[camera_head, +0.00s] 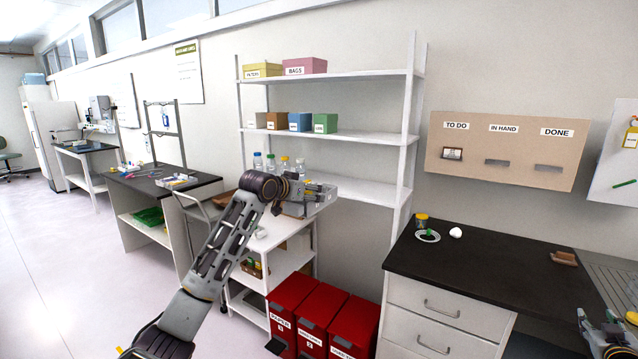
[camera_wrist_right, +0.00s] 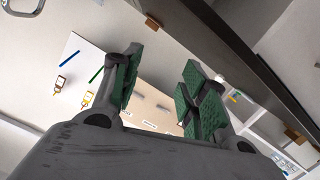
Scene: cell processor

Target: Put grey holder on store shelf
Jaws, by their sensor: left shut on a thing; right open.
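The grey holder (camera_head: 318,202) is a light grey tray-like box in front of the lower level of the white store shelf (camera_head: 375,138). My left gripper (camera_head: 291,193) is shut on the holder at its left side and hides part of it. Whether the holder touches the shelf board cannot be told. My right gripper (camera_head: 608,338) is at the lower right corner of the head view, partly cut off. In the right wrist view its green-padded fingers (camera_wrist_right: 160,88) stand apart with nothing between them.
Several small bottles (camera_head: 271,162) stand behind my left wrist. Coloured boxes (camera_head: 300,121) fill part of the middle shelf. Red bins (camera_head: 323,318) stand below. A black-topped counter (camera_head: 480,265) at the right carries a dish (camera_head: 427,236) and a brown block (camera_head: 563,258).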

